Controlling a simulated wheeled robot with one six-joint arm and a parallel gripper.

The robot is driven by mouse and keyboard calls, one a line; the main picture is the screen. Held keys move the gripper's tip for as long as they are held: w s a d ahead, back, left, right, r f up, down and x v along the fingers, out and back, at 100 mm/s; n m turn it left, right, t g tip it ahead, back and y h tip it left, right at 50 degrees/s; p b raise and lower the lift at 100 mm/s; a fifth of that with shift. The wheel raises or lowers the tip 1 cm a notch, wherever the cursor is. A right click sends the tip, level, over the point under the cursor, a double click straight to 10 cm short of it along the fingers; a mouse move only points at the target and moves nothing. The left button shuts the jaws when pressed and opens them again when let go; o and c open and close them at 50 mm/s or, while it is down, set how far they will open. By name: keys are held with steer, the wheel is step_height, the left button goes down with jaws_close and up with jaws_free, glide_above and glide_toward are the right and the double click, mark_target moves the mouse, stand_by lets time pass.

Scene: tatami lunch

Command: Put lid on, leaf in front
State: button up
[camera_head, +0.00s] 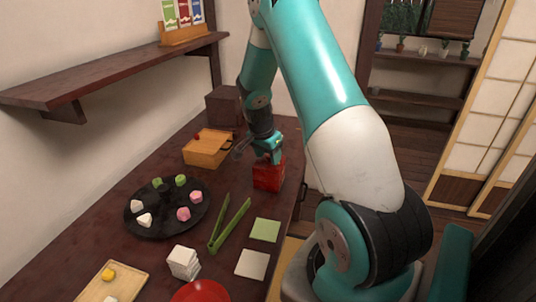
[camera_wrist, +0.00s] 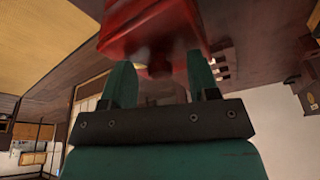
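A red box-like block (camera_head: 268,177) stands on the dark table near its right edge. My gripper (camera_head: 268,151) points down just above it. In the wrist view the red block (camera_wrist: 150,25) fills the top, with a darker red bump between my gripper's (camera_wrist: 160,82) two green fingers. The fingers are spread apart, with a visible gap around the bump; the tips are at the block's near face, and contact is unclear. I cannot tell whether a separate lid sits on the block. I cannot make out a leaf for certain.
A wooden box (camera_head: 206,151) with a small red item on top stands left of the block. A black plate (camera_head: 165,222) with several sweets, green tongs (camera_head: 228,225), green (camera_head: 265,230) and pale (camera_head: 252,264) squares, and a wooden tray (camera_head: 125,280) lie nearer.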

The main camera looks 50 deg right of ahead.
steer(key=v, duration=1.7)
steer(key=shift+r, duration=0.25)
steer(key=s+a+r+n+t+y+p, duration=0.1)
steer(key=s+a+r+n+y, duration=0.15)
steer(key=a+n, duration=0.7)
steer(key=s+a+r+n+t+y+p, duration=0.1)
steer(key=s+a+r+n+y+p, duration=0.3)
steer(key=a, duration=1.1)
steer(key=s+a+r+n+g+b, duration=0.1)
steer(key=s+a+n+g, duration=0.1)
steer(key=s+a+n, duration=0.9)
steer(key=s+a+y, duration=0.1)
steer(key=s, duration=0.2)
steer(key=shift+r, duration=0.4)
steer(key=shift+w+n, duration=0.1)
steer(key=shift+n, duration=0.15)
